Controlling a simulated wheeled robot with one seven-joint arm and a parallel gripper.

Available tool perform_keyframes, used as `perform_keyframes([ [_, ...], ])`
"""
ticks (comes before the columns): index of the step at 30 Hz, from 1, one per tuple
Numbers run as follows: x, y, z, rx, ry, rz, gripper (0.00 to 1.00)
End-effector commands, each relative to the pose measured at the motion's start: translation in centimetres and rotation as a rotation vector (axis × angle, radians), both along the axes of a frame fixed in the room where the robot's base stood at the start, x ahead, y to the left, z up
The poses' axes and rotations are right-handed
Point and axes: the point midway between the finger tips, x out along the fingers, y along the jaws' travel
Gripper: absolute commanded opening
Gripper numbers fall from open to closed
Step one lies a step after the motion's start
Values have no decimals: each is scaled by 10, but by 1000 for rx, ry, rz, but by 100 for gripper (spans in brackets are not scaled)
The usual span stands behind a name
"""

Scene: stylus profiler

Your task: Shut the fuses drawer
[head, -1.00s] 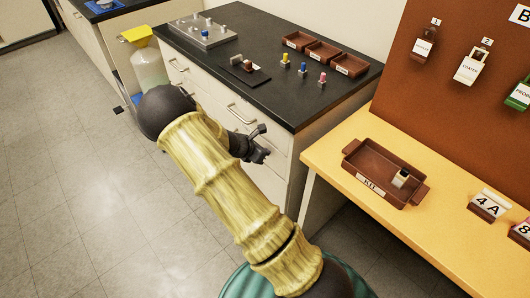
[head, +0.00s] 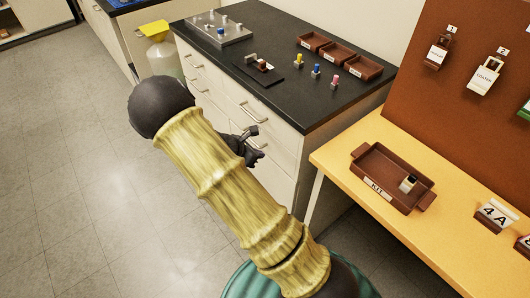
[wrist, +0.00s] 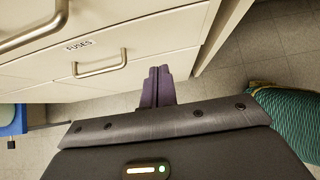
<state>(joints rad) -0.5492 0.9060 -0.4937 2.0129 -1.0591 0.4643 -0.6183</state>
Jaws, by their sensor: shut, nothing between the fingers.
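The fuses drawer (wrist: 150,54) shows in the wrist view as a cream front with a FUSES label (wrist: 78,45) and a metal bar handle (wrist: 100,67). Another drawer with a larger handle lies beside it at the upper left. I cannot tell how far the fuses drawer stands out from the cabinet. My gripper (wrist: 159,86) is shut and empty, its dark fingers pointing toward the drawer front near its right end; I cannot tell whether they touch it. In the head view, my gripper (head: 247,150) is beside the cabinet front, partly hidden by my arm.
The cabinet's black top (head: 270,40) holds brown trays (head: 335,55), coloured fuse-like pieces and a metal plate. A yellow table (head: 420,235) with a kit tray (head: 368,178) stands at the right. A yellow-topped container (head: 160,55) is behind at left. Open floor lies left.

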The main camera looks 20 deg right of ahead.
Motion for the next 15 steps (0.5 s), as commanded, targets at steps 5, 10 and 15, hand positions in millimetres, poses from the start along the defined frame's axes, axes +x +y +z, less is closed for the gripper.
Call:
perform_keyframes([
  [5,-5,28,23,3,-1,12,0],
  [10,-8,37,30,3,1,14,0],
  [15,-9,37,30,3,1,13,0],
])
